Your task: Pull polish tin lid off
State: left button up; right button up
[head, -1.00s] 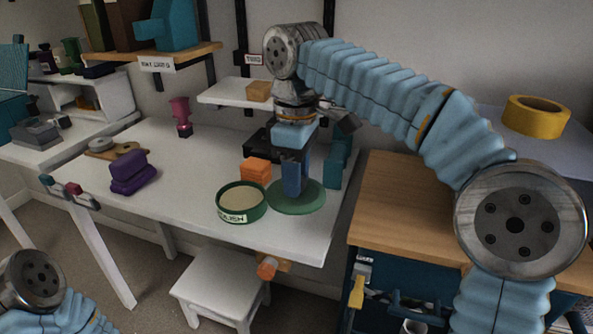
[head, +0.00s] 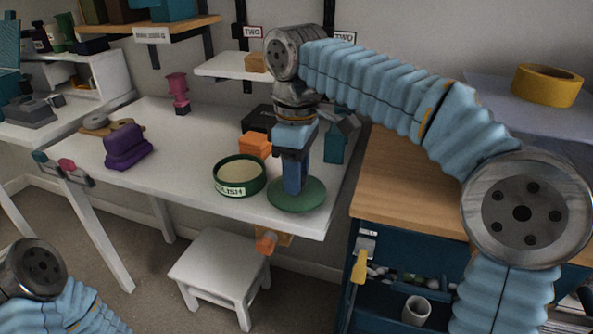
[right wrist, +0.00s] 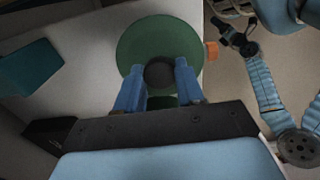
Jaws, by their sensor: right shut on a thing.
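The polish tin (head: 228,191) stands open on the white table (head: 185,185), green with a pale round inside and a POLISH label. Its green disc lid (head: 312,197) is apart from it, to its right near the table's front edge. My right gripper (head: 292,188) points down and is shut on the lid's middle. In the right wrist view the blue fingers close on a dark round knob (right wrist: 159,74) on the lid (right wrist: 140,45). I cannot tell how high the lid is above the table. My left gripper (right wrist: 237,38) shows small and dark in that view; its jaws are unclear.
An orange block (head: 256,145) and a black box (head: 258,118) are behind the tin. A teal box (head: 335,148) stands behind the lid. A purple object (head: 125,147) is farther left. An orange-handled clamp (head: 266,242) hangs at the front edge, above a white stool (head: 215,265).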

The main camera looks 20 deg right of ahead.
jog(key=shift+f+b, duration=0.5)
jog(key=shift+f, duration=0.25)
jog(key=o, duration=1.2)
jog(key=shift+r, duration=0.1)
jog(key=shift+o, duration=0.2)
jog(key=shift+r, duration=0.35)
notch_tip(320, 180, up, 13)
jog(key=p, duration=0.5)
